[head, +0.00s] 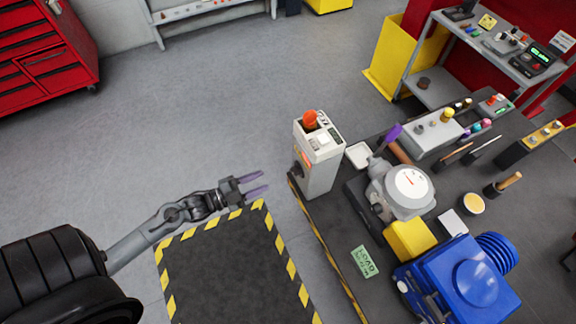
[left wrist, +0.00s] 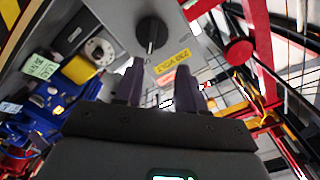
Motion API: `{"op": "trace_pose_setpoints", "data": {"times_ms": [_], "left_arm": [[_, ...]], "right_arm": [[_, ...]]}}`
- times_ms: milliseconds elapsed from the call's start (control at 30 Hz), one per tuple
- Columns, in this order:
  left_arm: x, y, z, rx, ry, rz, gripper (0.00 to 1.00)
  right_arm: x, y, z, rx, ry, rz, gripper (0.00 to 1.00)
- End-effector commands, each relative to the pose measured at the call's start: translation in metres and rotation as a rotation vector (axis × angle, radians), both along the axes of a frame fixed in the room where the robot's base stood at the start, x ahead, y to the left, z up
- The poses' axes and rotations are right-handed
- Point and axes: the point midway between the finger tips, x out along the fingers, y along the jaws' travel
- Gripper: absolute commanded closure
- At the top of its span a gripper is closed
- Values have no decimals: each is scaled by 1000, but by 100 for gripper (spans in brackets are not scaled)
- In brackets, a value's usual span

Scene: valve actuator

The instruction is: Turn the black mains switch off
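The black mains switch is a round rotary knob (left wrist: 152,33) on the side face of a grey control box (head: 318,172). In the left wrist view a pale pointer mark shows on the knob, and a yellow voltage label (left wrist: 172,62) sits beside it. In the head view the knob (head: 298,168) shows as a small dark spot on the box's left side. My left gripper (head: 266,184) is open and empty, to the left of the box and apart from it. Its two purple-grey fingers (left wrist: 158,90) point toward the switch face. My right gripper is not in view.
An orange-red knob (head: 310,119) tops the control box. The box stands at the left edge of a dark bench with a grey valve gauge (head: 409,183), a blue motor (head: 470,278) and a green card (head: 364,261). Floor left of the bench is open, with a striped mat (head: 235,265).

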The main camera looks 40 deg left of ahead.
Motion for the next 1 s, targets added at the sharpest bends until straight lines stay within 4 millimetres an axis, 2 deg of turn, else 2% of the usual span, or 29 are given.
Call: {"op": "trace_pose_setpoints", "data": {"times_ms": [33,200,367,700,1000], "left_arm": [[0,1,-9,4,0,-3,61],[6,-2,-11,6,-1,-4,61],[24,-9,-9,5,-3,-4,61],[75,-29,-9,4,-2,-4,61],[98,-38,-11,5,1,-4,61]], "right_arm": [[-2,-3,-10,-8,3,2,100],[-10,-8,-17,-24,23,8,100],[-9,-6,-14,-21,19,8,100],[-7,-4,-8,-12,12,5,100],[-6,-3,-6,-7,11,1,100]]}}
